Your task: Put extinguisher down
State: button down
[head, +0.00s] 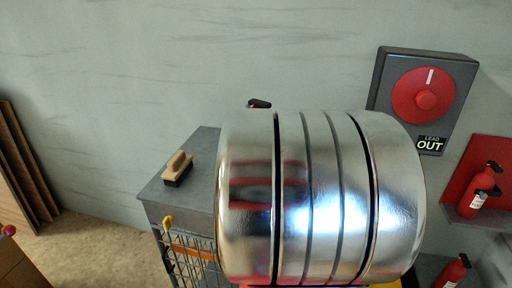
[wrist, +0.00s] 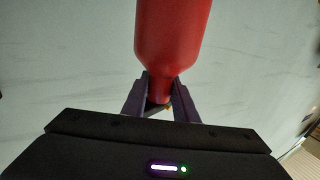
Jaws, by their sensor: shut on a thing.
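In the wrist view a red extinguisher (wrist: 172,35) is held by its narrow neck between the two fingers of my gripper (wrist: 160,92). Its wide body points to the top of the picture, where its end is cut off. My gripper is shut on it, against a plain wall background with no surface seen under it. The held extinguisher and my gripper cannot be made out in the head view, where a large shiny banded cylinder fills the middle. A small dark piece (head: 259,103) shows above that cylinder; I cannot tell what it is.
One extinguisher (head: 478,192) stands on a red-backed shelf at right, another (head: 452,272) lower. A dial box (head: 424,95) hangs on the wall. Floor shows at left.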

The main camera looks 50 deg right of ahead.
jog(key=shift+r, duration=0.3)
